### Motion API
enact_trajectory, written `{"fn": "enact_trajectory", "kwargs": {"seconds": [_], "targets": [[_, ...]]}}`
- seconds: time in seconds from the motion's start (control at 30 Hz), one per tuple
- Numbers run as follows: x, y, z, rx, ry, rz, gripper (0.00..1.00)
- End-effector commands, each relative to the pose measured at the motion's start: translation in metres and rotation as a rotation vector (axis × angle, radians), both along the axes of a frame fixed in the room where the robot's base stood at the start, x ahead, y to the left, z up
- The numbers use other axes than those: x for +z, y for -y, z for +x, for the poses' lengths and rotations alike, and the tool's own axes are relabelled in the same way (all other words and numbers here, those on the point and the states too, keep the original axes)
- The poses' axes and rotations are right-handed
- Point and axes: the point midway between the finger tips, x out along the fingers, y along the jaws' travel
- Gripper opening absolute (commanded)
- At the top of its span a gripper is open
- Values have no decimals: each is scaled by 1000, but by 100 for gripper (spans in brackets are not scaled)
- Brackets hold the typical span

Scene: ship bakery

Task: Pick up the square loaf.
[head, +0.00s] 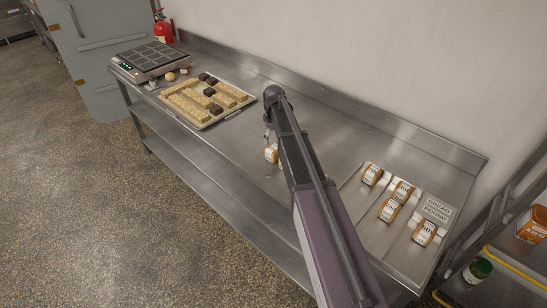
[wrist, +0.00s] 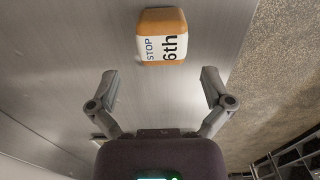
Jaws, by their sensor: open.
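A squarish brown loaf (wrist: 175,15) with a white label reading "STOP 6th" lies on the steel bench, at the top middle of the wrist view. In the head view the same loaf (head: 271,154) shows just left of my arm, which may hide part of it. My gripper (wrist: 160,74) is open and empty. The loaf is beyond the fingertips, roughly centred between them, and not touched. In the head view my gripper is mostly hidden behind my arm.
A tray (head: 403,262) with several labelled loaves and a "BREAD ROUND" card stands at the bench's right end. A board of pale and dark blocks (head: 205,123) and a scale (head: 150,60) are at the left. The bench (head: 225,160) is clear around the loaf; its front edge is close.

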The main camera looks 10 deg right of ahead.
Motion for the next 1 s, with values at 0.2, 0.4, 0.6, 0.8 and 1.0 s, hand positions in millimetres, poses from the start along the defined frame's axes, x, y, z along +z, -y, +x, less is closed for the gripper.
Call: {"fn": "enact_trajectory", "kwargs": {"seconds": [0.2, 0.4, 0.6, 0.8, 1.0], "targets": [[-20, 0, 0, 0, 0, 0, 100], [-27, -1, 0, 1, 0, 0, 100], [-27, -1, 0, 1, 0, 0, 100], [-27, -1, 0, 1, 0, 0, 100], [-32, -2, 0, 2, 0, 0, 100]]}}
